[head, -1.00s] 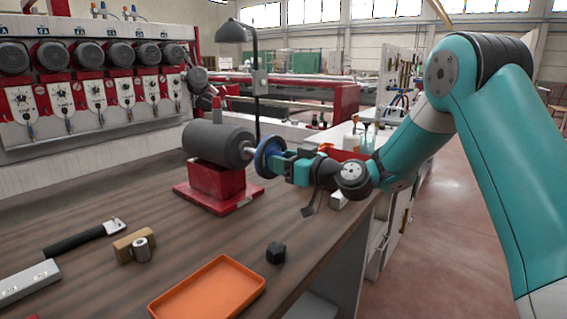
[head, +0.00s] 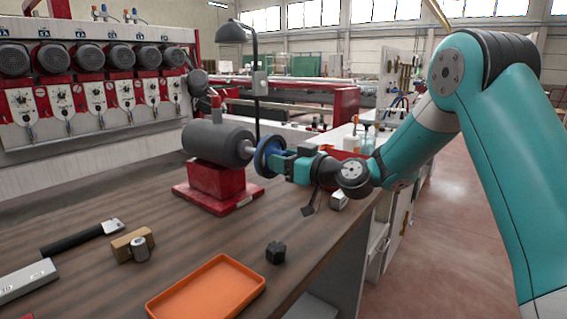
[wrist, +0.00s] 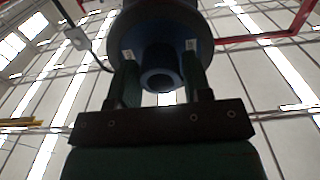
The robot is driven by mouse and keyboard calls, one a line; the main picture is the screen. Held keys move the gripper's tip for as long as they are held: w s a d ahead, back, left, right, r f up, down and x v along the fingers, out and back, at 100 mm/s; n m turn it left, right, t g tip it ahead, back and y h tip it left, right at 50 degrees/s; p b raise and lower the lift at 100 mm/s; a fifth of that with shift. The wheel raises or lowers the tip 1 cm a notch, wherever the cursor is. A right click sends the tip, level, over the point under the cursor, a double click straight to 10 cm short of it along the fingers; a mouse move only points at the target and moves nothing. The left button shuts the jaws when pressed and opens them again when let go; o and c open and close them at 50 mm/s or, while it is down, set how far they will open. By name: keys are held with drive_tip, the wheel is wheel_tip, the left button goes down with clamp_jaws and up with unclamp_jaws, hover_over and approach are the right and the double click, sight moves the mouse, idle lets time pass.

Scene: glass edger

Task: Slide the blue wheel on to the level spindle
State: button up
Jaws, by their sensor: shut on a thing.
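The blue wheel (head: 268,156) stands upright at the right end of the grey motor (head: 217,143), on the axis of its level spindle (head: 247,148). The motor sits on a red base (head: 217,184). My gripper (head: 282,160) is shut on the wheel from the right. In the wrist view the two fingers (wrist: 160,80) grip the hub (wrist: 160,78), which has a round bore facing the camera. The wheel's disc (wrist: 207,45) lies beyond the fingers. How far the spindle tip enters the wheel is hidden.
An orange tray (head: 207,292), a dark nut-like block (head: 275,252), a wooden block with a metal collar (head: 133,244) and a black-handled tool (head: 82,236) lie on the bench (head: 165,215). A black lamp (head: 233,34) stands behind the motor.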

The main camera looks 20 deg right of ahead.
drive_tip(key=shift+p+x, duration=1.15)
drive_tip(key=shift+x, duration=2.55)
drive_tip(key=o, duration=1.3)
drive_tip(key=shift+c, duration=0.2)
drive_tip(key=shift+s+d+f, duration=0.1)
drive_tip(key=shift+s+d, duration=0.1)
drive_tip(key=shift+s, duration=0.1)
drive_tip(key=b+v, duration=0.6)
drive_tip(key=v, duration=1)
drive_tip(key=shift+s+d, duration=0.15)
drive_tip(key=shift+s, duration=0.1)
